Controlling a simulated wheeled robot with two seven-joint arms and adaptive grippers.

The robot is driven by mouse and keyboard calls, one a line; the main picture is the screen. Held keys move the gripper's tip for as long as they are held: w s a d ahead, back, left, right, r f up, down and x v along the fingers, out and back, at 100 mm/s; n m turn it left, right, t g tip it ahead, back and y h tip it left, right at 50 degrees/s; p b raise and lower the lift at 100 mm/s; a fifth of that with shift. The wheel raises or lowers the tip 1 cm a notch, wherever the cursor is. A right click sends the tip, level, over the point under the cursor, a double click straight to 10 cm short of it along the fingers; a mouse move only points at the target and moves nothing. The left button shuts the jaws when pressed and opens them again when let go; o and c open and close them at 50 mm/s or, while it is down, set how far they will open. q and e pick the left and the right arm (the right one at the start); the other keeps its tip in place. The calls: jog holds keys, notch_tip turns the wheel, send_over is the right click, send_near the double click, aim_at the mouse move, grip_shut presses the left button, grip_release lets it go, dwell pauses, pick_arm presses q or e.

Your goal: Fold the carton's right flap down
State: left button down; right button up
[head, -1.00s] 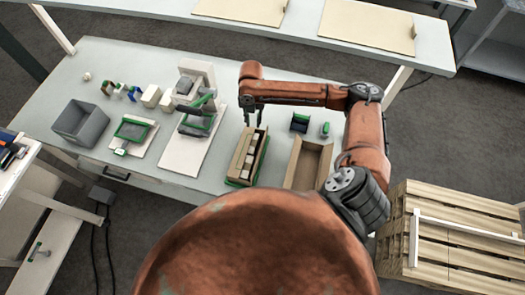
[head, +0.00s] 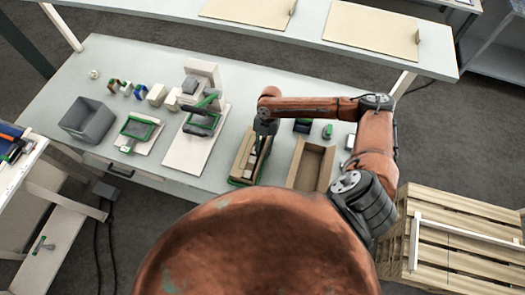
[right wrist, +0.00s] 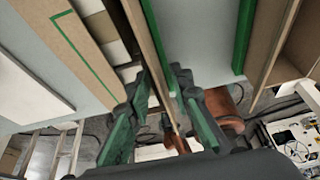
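The carton (head: 237,178) stands on the bench with white blocks (head: 252,147) inside it. Its brown right flap (right wrist: 152,40) stands up as a long board edge in the right wrist view. My right gripper (head: 260,140) points down at the carton's right side. In the right wrist view my right gripper (right wrist: 162,85) has its green-padded fingers apart, one on each side of the flap; whether a fingertip touches it is unclear. The head view hides the fingertips partly. My left gripper is not in view.
A second, empty open carton (head: 296,172) stands just right of the first. A green-and-grey device (head: 202,122) on a white board (head: 190,155) stands to the left, with a grey bin (head: 88,122) further left. Small green items (head: 328,131) lie behind the empty carton.

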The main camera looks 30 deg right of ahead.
jog(key=shift+f, duration=0.1)
jog(key=shift+c, duration=0.6)
grip_shut()
jog(key=shift+a, duration=0.1)
jog(key=shift+w+a+f+m+g+h+b, duration=0.1)
jog(key=shift+w+a+m+g+h+b, duration=0.2)
jog(key=shift+g+h, duration=0.45)
jog(key=shift+w+a+f+m+g+h+b, duration=0.2)
jog(key=shift+w+g+h+b, duration=0.15)
jog(key=shift+g+h, duration=0.45)
jog(key=shift+w+a+f+m+g+h+b, duration=0.1)
jog(key=shift+w+a+m+g+h+b, duration=0.25)
jog(key=shift+g, duration=0.7)
jog(key=shift+d+r, duration=0.1)
jog(key=shift+o, duration=0.6)
grip_release()
jog(key=shift+s, duration=0.1)
